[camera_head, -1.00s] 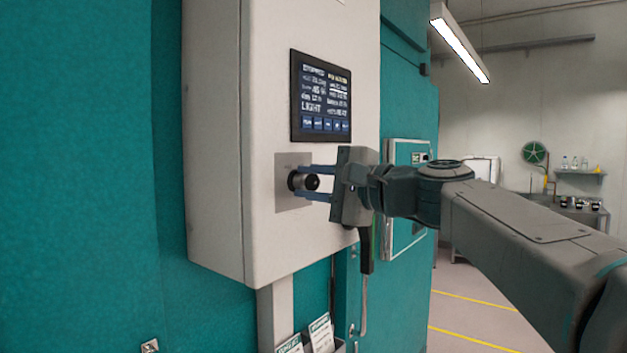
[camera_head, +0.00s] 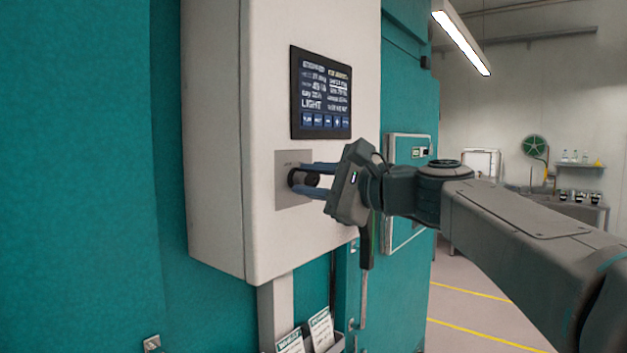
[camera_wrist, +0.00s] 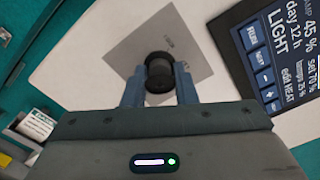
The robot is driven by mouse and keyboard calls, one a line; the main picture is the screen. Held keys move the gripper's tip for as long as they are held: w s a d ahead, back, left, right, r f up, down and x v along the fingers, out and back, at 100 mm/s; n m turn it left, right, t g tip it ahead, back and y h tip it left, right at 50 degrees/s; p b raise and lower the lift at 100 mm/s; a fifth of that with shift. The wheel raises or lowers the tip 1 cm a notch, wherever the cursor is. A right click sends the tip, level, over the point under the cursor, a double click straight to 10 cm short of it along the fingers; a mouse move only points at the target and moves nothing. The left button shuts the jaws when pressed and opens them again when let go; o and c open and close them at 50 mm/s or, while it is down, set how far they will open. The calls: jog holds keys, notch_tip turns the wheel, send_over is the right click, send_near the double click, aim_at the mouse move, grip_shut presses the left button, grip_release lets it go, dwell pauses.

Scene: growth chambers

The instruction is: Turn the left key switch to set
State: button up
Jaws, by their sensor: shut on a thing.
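The key switch (camera_head: 304,178) is a dark round knob on a square grey metal plate (camera_head: 293,200), on the front of a pale control box below its screen. My gripper (camera_head: 308,178) reaches it from the right, with one finger above and one below, shut on the knob. In the wrist view the black knob (camera_wrist: 158,75) sits between the two blue-grey fingers, and the plate (camera_wrist: 190,45) appears tilted. Small print beside the knob is too small to read. The fingers hide part of the knob.
A dark screen (camera_head: 321,94) showing LIGHT is just above the plate. The pale box (camera_head: 215,150) is mounted on a teal chamber wall (camera_head: 80,180). A holder with cards (camera_head: 320,330) is below. Open floor (camera_head: 470,300) lies to the right.

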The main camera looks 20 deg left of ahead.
jog(key=shift+f, duration=0.1)
jog(key=o, duration=1)
jog(key=b+v, duration=0.3)
jog(key=v, duration=1)
jog(key=shift+d+b, duration=0.3)
jog(key=shift+d, duration=0.1)
jog(key=s+d+f+n+h, duration=0.1)
jog(key=d+f+h, duration=0.15)
jog(key=f, duration=0.65)
jog(key=s+d+f+n+g+h, duration=0.1)
jog(key=f+h, duration=0.2)
jog(key=f, duration=0.5)
jog(key=s+d+f+n+h, duration=0.1)
jog(key=d+f+h, duration=0.15)
jog(key=f, duration=0.65)
jog(key=s+d+f+n+g+h, duration=0.1)
jog(key=s+d+f+n+h, duration=0.1)
jog(key=f, duration=0.4)
jog(key=s+d+f+n+g+h, duration=0.1)
jog(key=s+d+f+n+h, duration=0.2)
jog(key=s+d+f, duration=0.2)
jog(key=s+d+f+n+g+h, duration=0.1)
jog(key=s+d+f+n+h, duration=0.1)
jog(key=f, duration=0.6)
jog(key=shift+s+d+n+h, duration=0.3)
jog(key=shift+s+d+h, duration=0.5)
jog(key=shift+s+d, duration=0.45)
